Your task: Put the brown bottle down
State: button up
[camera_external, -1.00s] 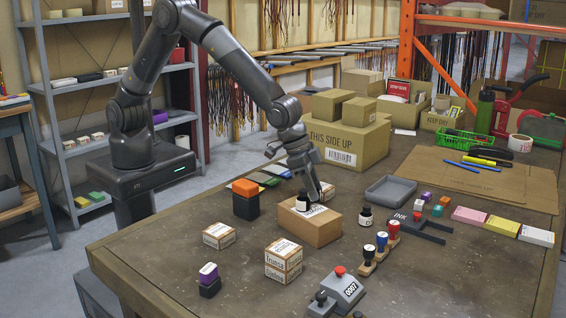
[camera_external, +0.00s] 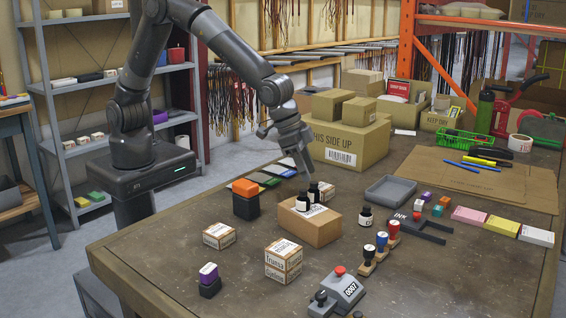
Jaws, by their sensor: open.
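Two small dark bottles with white labels stand upright on top of a cardboard box in the middle of the table: a left bottle (camera_external: 302,202) and a right bottle (camera_external: 314,193) close beside it. At this size I cannot tell which is the brown bottle. The cardboard box (camera_external: 318,230) lies flat with a white label on top, partly hidden by the bottles. My gripper (camera_external: 307,172) is open and empty, pointing down just above and behind the two bottles, apart from them.
Another dark bottle (camera_external: 365,217) stands right of the box, near a grey tray (camera_external: 390,190). Several stamps (camera_external: 368,262) stand in front of it. A black block with an orange top (camera_external: 246,203) is left of the box. Small labelled boxes (camera_external: 283,262) stand in front.

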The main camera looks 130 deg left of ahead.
jog(key=s+d+r+m+h, duration=0.1)
jog(key=s+d+r, duration=0.2)
jog(key=s+r, duration=0.7)
jog(key=s+d+r+m, duration=0.1)
jog(key=s+d+r, duration=0.3)
jog(key=s+r, duration=0.65)
jog(key=s+d+f+m, duration=0.1)
jog(key=s+d, duration=0.1)
jog(key=s, duration=0.8)
jog(key=s+d+f+m+t, duration=0.1)
jog(key=s, duration=1)
jog(key=shift+d+f+m+h, duration=0.25)
jog(key=shift+d+m+h, duration=0.05)
jog(key=shift+d+h, duration=0.1)
jog(key=shift+c, duration=0.2)
